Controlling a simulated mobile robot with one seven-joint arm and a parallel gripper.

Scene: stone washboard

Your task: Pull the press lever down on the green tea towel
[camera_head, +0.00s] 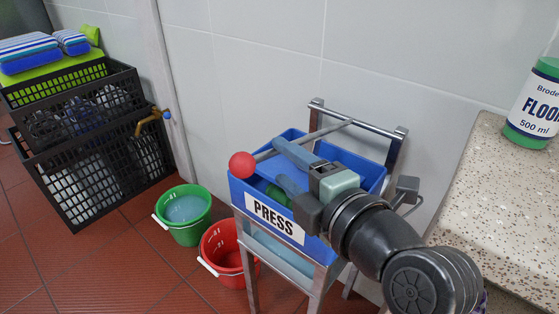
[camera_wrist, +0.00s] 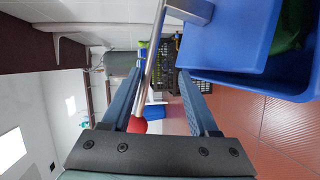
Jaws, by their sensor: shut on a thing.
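The press lever (camera_head: 308,137) is a grey metal rod with a red ball (camera_head: 242,165) at its left end. It slants over the blue press box (camera_head: 235,192), labelled PRESS.
A metal frame (camera_head: 391,150) carries the box. A green bucket (camera_head: 184,232) and a red bucket (camera_head: 207,263) stand on the tiled floor to the left. Black crates (camera_head: 68,185) stand farther left. A speckled counter (camera_head: 500,210) with a bottle (camera_head: 537,112) is at right.

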